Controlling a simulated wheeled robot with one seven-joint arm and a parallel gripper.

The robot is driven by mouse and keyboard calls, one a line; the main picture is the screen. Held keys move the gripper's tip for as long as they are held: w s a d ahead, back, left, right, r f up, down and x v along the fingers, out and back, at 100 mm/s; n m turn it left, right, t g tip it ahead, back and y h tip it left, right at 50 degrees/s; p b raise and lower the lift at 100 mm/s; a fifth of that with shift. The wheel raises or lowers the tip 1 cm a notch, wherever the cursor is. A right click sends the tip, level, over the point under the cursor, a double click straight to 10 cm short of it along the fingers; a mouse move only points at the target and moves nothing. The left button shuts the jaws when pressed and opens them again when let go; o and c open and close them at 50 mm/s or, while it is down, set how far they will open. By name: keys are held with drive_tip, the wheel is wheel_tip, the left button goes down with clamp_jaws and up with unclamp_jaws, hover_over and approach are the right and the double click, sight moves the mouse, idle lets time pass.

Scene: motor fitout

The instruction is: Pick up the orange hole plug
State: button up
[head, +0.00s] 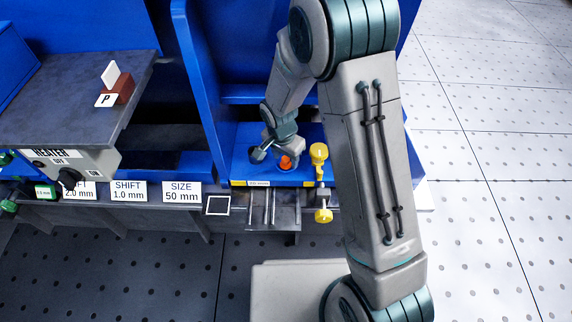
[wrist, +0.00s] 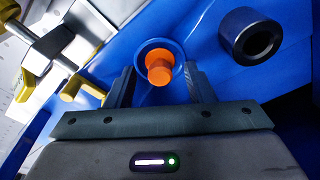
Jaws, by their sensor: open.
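The orange hole plug (wrist: 160,68) stands in a round blue holder on the blue shelf, and shows in the head view as a small orange shape (head: 286,162). My gripper (wrist: 160,80) is open in the wrist view, with one finger to each side of the plug and a gap on both sides. In the head view my gripper (head: 272,152) is over the shelf, close to the plug; its fingers are partly hidden there.
A dark ring (wrist: 252,38) lies near the plug on the blue surface (wrist: 120,40). A yellow-handled clamp (head: 320,180) stands just right of the plug. A dark bench (head: 70,85) with a heater box (head: 75,165) is at the left.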

drive_tip(key=c, duration=1.1)
drive_tip(key=shift+o, duration=0.2)
drive_tip(key=shift+r, duration=0.1)
